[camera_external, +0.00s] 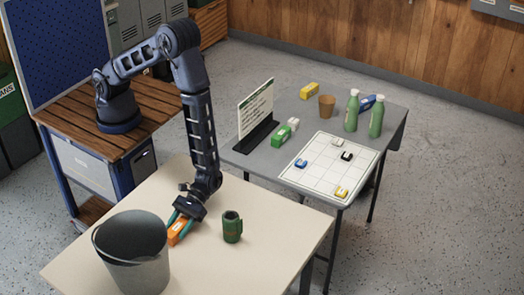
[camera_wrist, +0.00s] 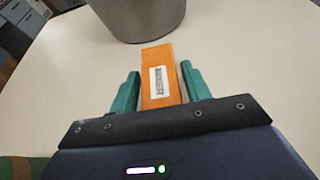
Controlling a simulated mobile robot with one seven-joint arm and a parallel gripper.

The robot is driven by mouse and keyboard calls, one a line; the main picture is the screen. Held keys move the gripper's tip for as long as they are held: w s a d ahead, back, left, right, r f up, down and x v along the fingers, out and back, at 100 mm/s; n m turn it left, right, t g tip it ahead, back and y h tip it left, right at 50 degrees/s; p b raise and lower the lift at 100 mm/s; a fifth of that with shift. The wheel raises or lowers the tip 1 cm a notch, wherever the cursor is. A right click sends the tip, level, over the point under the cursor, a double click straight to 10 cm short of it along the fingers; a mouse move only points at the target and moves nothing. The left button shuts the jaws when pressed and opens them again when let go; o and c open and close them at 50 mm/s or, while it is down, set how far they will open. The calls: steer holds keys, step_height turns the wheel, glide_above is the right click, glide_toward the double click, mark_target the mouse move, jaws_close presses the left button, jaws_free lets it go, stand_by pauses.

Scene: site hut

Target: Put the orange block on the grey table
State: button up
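The orange block (camera_external: 179,229) lies on the cream table, with a white label on its top in the wrist view (camera_wrist: 161,84). My gripper (camera_external: 181,226) is down at the block. In the wrist view its two teal fingers (camera_wrist: 160,88) stand on either side of the block, with narrow gaps showing, so it looks open around it. The near end of the block is hidden by the gripper body. The grey table (camera_external: 303,113) stands to the right, behind the cream table.
A grey bucket (camera_external: 134,262) stands close to the block; a green canister (camera_external: 232,227) is on its right. The grey table holds a sign stand (camera_external: 256,116), green-white blocks, a yellow block (camera_external: 309,91), a brown cup (camera_external: 327,106), bottles (camera_external: 352,110) and a gridded board (camera_external: 323,178).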

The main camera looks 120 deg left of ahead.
steer(key=shift+o, duration=0.7)
